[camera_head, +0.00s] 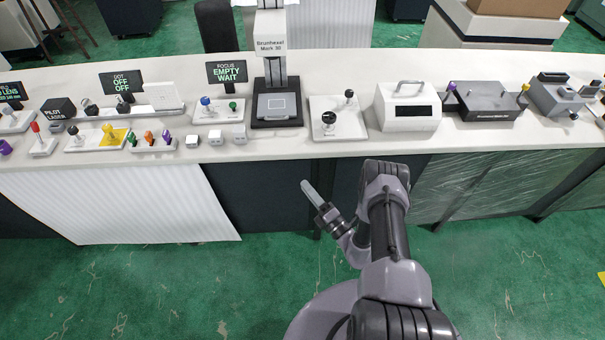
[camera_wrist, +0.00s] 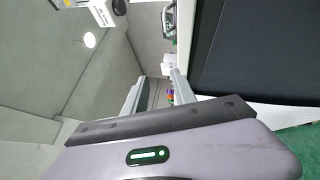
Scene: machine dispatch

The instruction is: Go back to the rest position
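My gripper (camera_head: 307,186) is in front of the bench's front edge in the head view, below the tabletop and apart from the devices. In the wrist view my gripper (camera_wrist: 157,77) shows two grey fingers with a gap between them, and nothing is held there. My arm is folded at the lower right of the head view, its elbow close to the bench front.
Green floor (camera_head: 150,285) is clear at the lower left.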

